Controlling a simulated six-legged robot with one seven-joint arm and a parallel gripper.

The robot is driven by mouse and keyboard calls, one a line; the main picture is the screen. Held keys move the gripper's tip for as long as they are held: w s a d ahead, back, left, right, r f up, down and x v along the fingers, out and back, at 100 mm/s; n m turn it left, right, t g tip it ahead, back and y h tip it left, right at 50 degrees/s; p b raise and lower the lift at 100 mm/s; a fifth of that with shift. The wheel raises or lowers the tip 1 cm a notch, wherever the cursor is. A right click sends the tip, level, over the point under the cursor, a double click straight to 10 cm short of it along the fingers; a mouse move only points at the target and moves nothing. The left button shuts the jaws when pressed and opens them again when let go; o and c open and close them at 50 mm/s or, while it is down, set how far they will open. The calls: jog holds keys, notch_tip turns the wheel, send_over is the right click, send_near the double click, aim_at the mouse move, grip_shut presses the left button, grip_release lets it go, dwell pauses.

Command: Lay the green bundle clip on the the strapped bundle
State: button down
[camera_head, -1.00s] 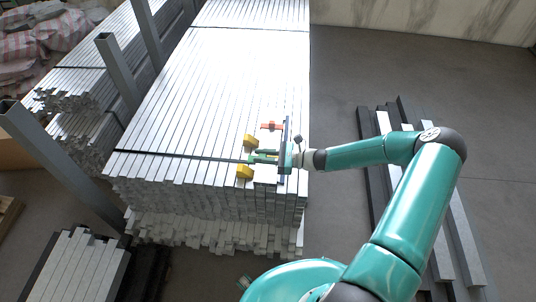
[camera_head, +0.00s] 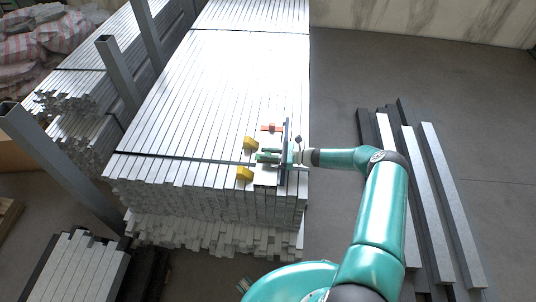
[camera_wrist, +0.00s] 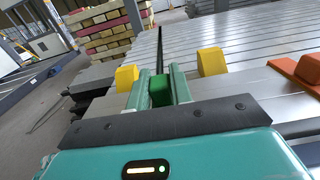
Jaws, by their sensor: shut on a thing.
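The strapped bundle (camera_head: 235,85) is a tall stack of silvery square tubes with dark straps across it. My gripper (camera_head: 266,158) is over the near right part of its top. In the wrist view its two green fingers (camera_wrist: 159,90) are shut on the green bundle clip (camera_wrist: 159,91), a small dark green block. The clip shows only as a small green patch in the head view, and I cannot tell whether it touches the tubes. Two yellow blocks (camera_head: 250,143) (camera_head: 244,174) stand on the bundle on either side of the fingertips.
An orange-red piece (camera_head: 271,127) lies on the bundle beyond my gripper. Steel posts (camera_head: 120,70) stand along the bundle's left side. Loose dark and silver bars (camera_head: 450,205) lie on the floor at right. Stacked timber (camera_wrist: 105,30) shows in the wrist view.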

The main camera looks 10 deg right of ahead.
jog(key=shift+f, duration=0.35)
jog(key=c, duration=1.3)
grip_release()
jog(key=shift+o, duration=0.2)
